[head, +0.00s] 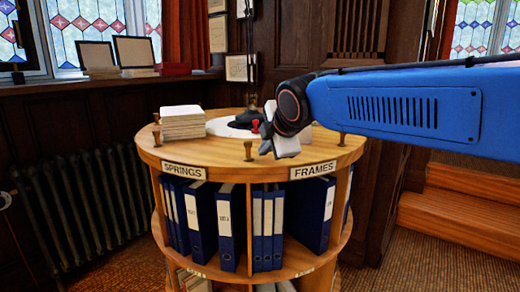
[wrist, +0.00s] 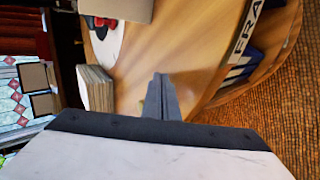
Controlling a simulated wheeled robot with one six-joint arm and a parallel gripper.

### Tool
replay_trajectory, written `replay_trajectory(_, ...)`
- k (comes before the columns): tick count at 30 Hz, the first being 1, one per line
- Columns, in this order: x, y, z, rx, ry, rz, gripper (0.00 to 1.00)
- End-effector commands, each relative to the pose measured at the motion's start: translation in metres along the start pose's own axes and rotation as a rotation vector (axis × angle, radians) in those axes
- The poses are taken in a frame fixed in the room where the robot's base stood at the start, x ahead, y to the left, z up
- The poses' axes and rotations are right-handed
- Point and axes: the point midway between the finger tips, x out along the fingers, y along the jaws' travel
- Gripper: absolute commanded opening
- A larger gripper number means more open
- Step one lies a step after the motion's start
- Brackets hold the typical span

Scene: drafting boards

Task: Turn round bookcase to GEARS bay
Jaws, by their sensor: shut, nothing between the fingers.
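The round wooden bookcase (head: 205,155) stands in the middle of the head view. Its SPRINGS label (head: 184,171) is on the left of the front rim and its FRAMES label (head: 313,170) on the right. No GEARS label shows. Brass pegs stand around the top, one (head: 248,151) at the front between the labels and one (head: 341,138) at the right. My gripper (head: 266,143) is over the front of the top, just right of the front peg; whether they touch is unclear. In the wrist view its fingers (wrist: 162,80) are shut and empty above the wood, near FRAMES (wrist: 244,28).
A paper stack (head: 182,122), a red-handled stamp (head: 255,125) and a dark object on a white disc occupy the top. Blue binders (head: 225,220) fill the bays. A radiator (head: 85,205) is at the left, wooden steps (head: 460,210) at the right. Carpet lies around the base.

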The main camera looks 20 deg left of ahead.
Motion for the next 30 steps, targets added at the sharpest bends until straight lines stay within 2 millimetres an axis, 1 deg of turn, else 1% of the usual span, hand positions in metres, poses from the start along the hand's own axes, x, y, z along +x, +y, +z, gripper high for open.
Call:
replay_trajectory(1, 0.001, 0.0, -0.006, 0.001, -0.002, -0.001, 0.0)
replay_trajectory(3, 0.002, 0.001, -0.012, 0.006, -0.008, -0.001, 0.0)
replay_trajectory(6, 0.003, 0.002, -0.017, 0.012, -0.014, 0.0, 0.0)
replay_trajectory(19, 0.004, 0.003, -0.021, 0.015, -0.019, 0.0, 0.0)
replay_trajectory(30, 0.014, 0.011, -0.054, 0.037, -0.047, 0.001, 0.0)
